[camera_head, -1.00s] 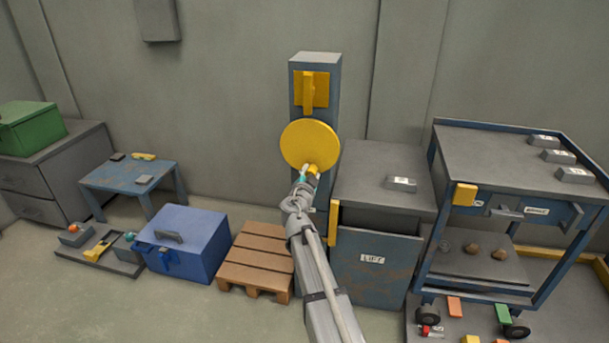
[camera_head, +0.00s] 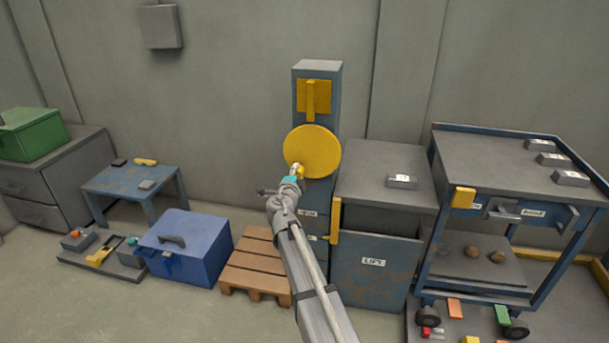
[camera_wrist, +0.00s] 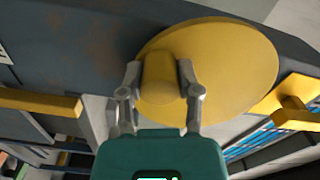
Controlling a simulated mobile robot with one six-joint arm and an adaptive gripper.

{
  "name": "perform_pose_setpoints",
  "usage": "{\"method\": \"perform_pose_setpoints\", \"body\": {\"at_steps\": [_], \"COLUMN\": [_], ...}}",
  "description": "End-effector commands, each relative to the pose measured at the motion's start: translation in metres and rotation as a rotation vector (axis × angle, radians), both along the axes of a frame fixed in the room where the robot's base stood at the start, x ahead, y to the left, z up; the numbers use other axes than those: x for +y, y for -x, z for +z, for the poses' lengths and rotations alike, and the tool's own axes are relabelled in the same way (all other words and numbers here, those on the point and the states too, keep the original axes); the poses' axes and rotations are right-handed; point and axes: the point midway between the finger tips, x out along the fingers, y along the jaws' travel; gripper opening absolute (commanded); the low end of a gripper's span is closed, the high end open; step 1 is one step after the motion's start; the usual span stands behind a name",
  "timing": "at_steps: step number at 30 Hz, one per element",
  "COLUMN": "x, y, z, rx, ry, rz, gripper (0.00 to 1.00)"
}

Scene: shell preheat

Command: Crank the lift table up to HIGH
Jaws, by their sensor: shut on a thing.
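The yellow crank disc (camera_head: 318,148) is on the front of a blue-grey post (camera_head: 330,110). My gripper (camera_head: 297,171) is at the disc's lower left. In the wrist view, my gripper (camera_wrist: 160,85) has its two fingers on either side of the yellow crank knob (camera_wrist: 159,70), shut on it. The disc (camera_wrist: 235,60) fills the view behind the knob. The lift table (camera_head: 362,285), a grey cabinet labelled LIFT with a flat top, stands right of the post. A small labelled grey block (camera_head: 402,181) lies on its top. Labels low on the post are partly hidden by my arm.
A yellow lever (camera_head: 311,100) on a plate is above the disc. A wooden pallet (camera_head: 262,262) and blue box (camera_head: 190,245) are left of the post. A blue cart (camera_head: 480,150) with blocks on top stands close at the right. Floor at front left is clear.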

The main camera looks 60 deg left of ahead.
Motion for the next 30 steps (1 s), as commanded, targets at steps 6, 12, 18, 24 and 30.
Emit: {"method": "perform_pose_setpoints", "body": {"at_steps": [6,12,18,24,30], "x": [0.0029,0.0027,0.0021,0.0016,0.0013], "y": [0.0003,-0.0016,-0.0025,-0.0033,-0.0038], "z": [0.0044,0.0051,0.0050,0.0049,0.0050], "rx": [0.076,0.106,0.111,0.109,0.109], "ry": [-0.078,-0.108,-0.113,-0.113,-0.112], "rz": [-0.001,-0.008,-0.010,-0.012,-0.013], "gripper": [0.00,0.00,0.00,0.46,0.79]}}
